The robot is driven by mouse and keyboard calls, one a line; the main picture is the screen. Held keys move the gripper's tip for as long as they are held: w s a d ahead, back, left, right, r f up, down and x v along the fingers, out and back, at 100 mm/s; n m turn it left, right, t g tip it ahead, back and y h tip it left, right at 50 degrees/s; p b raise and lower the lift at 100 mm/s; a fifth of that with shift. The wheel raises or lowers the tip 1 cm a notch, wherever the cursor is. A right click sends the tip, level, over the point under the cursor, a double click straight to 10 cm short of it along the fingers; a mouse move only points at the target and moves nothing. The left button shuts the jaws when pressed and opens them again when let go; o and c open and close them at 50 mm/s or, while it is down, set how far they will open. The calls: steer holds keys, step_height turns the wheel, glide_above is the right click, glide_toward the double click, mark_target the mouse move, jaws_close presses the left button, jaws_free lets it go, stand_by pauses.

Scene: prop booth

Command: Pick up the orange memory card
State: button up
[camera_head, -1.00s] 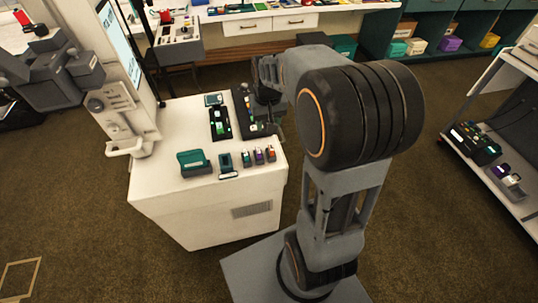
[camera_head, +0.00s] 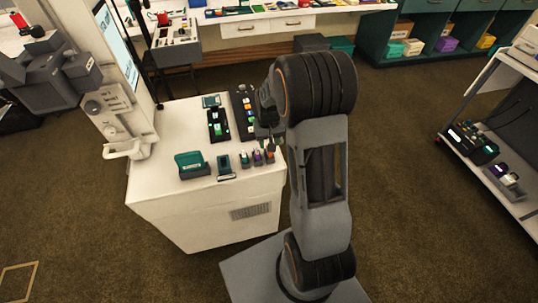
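A small orange card (camera_head: 269,157) stands at the right end of a short row of cards near the front right of the white counter (camera_head: 165,140). A purple card (camera_head: 257,158) and a teal card (camera_head: 245,161) stand to its left. My gripper (camera_head: 268,143) is just behind and above the orange card, pointing down. It is small and dark, and partly hidden by my arm. I cannot tell whether its fingers touch the card or how far apart they are.
A black strip (camera_head: 237,97) with several coloured cards lies behind the row. A black tray (camera_head: 217,125), a teal box (camera_head: 191,165) and a dark teal holder (camera_head: 224,166) are to the left. A screen and card terminal (camera_head: 122,120) rise at the counter's left.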

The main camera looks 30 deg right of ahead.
mark_target(269, 153)
steer(key=shift+f, duration=2.25)
steer(key=shift+c, duration=0.3)
jaws_close()
